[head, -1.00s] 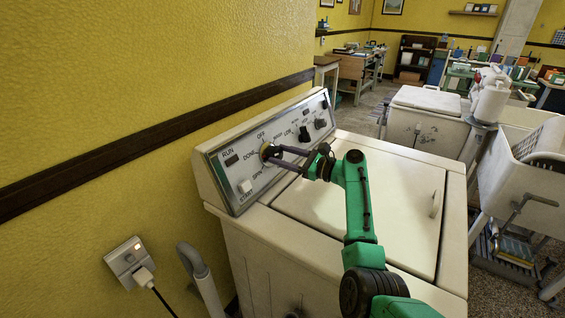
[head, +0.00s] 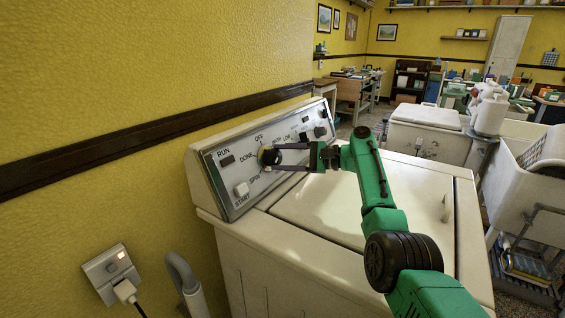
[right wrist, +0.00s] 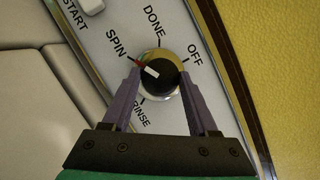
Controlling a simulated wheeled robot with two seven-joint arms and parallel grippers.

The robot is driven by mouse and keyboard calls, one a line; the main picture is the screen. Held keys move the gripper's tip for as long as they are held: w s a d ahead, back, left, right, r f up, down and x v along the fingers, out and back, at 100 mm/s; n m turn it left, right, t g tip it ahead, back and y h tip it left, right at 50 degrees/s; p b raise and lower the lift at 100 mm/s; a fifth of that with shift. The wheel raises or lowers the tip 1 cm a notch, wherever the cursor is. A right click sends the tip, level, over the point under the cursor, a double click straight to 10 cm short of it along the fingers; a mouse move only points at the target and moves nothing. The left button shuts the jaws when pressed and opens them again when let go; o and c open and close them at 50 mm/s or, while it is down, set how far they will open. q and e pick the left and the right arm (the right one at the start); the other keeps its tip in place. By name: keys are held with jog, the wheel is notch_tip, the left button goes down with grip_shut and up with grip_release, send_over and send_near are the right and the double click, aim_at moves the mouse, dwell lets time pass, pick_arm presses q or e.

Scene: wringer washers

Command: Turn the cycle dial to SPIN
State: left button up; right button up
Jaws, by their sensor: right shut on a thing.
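The cycle dial (head: 269,157) is a round knob with a black centre and metal rim on the washer's slanted control panel (head: 231,203). In the right wrist view the dial (right wrist: 163,78) has a white and red pointer directed up-left at the SPIN label (right wrist: 116,42). DONE, OFF and RINSE are also printed around it. My right gripper (head: 277,157) is shut on the dial, with one purple finger on each side of it; its fingers also show in the right wrist view (right wrist: 163,74). My left gripper is not in view.
A white START button (head: 241,189) sits lower left of the dial, and a dark RUN window (head: 227,160) above it. More dark knobs (head: 320,131) are farther along the panel. The yellow wall stands close behind the washer (head: 330,215). A grey hose (head: 183,275) hangs at its left.

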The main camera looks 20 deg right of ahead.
dwell(0.5)
jog(key=o, duration=1.4)
jog(key=b+v, duration=0.1)
jog(key=v, duration=1.3)
jog(key=shift+s+d+r+b, duration=0.15)
jog(key=shift+d+b, duration=0.1)
jog(key=shift+b, duration=0.15)
